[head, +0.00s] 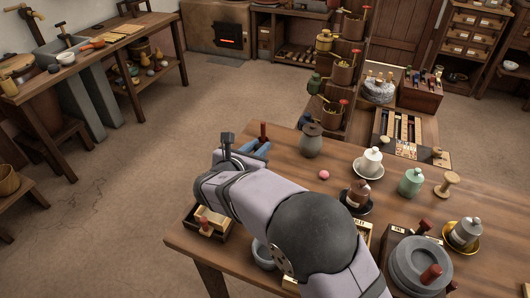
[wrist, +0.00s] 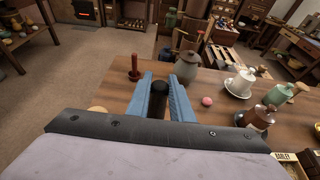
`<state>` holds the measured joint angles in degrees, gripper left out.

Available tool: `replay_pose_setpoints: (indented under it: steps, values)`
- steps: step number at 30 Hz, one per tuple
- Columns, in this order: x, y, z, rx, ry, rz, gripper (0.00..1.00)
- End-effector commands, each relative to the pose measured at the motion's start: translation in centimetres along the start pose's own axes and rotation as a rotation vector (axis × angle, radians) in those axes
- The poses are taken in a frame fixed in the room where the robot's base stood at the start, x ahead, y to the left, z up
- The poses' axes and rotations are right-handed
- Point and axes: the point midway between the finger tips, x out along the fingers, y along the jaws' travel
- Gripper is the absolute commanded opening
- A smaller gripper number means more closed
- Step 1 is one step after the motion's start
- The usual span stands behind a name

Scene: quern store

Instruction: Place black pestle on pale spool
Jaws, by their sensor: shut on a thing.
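My gripper (wrist: 166,80) has blue fingers and is shut on the black pestle (wrist: 158,102), which stands up between them with its rounded dark top showing. In the head view my gripper (head: 255,149) is over the table's far left part, and the pestle cannot be made out there. The pale spool (head: 447,184) stands on the right part of the table, beside a green lidded jar, well apart from my gripper. It seems to show at the right edge of the wrist view (wrist: 298,87), partly hidden by a green jar.
A dark red pestle (wrist: 135,68) stands just beyond my gripper, left of a grey-green pot (head: 311,140). A pink ball (head: 324,174), a white jar on a saucer (head: 369,172), a brown jar (head: 358,193) and the green jar (head: 411,182) stand between my gripper and the spool.

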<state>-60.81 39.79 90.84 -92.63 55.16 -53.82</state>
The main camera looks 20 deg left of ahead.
Motion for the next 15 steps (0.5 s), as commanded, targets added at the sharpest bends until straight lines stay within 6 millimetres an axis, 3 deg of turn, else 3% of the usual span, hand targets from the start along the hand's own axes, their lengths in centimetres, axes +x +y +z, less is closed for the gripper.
replay_pose_setpoints:
  steps: [8,11,15]
  values:
    - [0.6,-0.8,0.4,0.006,-0.001,-0.016,0.00]
    - [1.7,-2.2,0.8,0.017,-0.001,-0.044,0.00]
    - [4.2,-5.8,1.9,0.042,-0.001,-0.112,0.00]
